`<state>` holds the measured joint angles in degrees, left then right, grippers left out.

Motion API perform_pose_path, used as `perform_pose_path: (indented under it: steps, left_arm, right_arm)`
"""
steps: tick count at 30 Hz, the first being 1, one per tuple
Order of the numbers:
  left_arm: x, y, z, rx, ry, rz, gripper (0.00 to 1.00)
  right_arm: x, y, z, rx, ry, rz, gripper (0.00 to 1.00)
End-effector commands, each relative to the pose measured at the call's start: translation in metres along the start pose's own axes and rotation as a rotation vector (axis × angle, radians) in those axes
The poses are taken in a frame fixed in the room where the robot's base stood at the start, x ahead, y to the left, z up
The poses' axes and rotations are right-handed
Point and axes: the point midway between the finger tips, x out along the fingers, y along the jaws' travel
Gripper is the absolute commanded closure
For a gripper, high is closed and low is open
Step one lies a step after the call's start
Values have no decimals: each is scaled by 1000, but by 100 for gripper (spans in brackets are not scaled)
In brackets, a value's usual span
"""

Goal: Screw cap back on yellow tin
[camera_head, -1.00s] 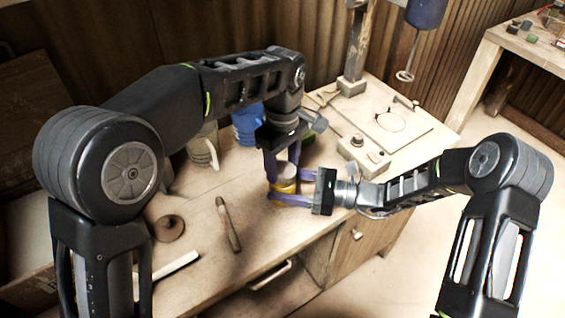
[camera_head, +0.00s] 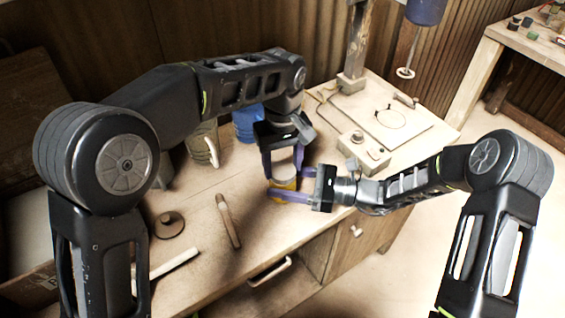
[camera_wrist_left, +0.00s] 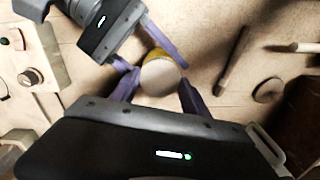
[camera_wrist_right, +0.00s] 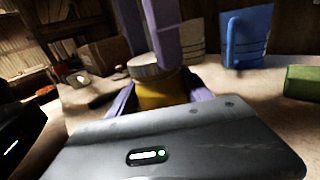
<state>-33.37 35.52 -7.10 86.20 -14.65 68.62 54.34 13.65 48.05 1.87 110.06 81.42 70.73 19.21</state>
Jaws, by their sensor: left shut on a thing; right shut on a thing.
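The yellow tin (camera_head: 283,183) stands on the workbench near its front edge. Its pale round cap (camera_wrist_left: 160,76) sits on top of the tin, and in the right wrist view the cap (camera_wrist_right: 150,67) lies level over the yellow body (camera_wrist_right: 162,94). My left gripper (camera_head: 283,163) points down from above, its purple fingers shut on the cap from both sides. My right gripper (camera_head: 287,183) comes in low from the right, its fingers shut around the tin's body. The fingers partly hide the tin and cap in the head view.
A blue container (camera_head: 247,124) and a beige container (camera_head: 203,143) stand behind and left. A wooden stick (camera_head: 228,221), a round disc (camera_head: 169,224) and a pale strip (camera_head: 174,265) lie on the bench (camera_head: 205,285). A block with a knob (camera_head: 363,150) stands to the right.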

Motion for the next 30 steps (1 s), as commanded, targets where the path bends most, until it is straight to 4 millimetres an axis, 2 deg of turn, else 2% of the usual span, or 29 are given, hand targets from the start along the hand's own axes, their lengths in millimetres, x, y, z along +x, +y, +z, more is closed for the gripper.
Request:
perform_pose_path:
  steps: [30]
  left_arm:
    - [1,0,1,2808,3,1,83]
  right_arm:
    - [0,0,-1,1,2,-1,100]
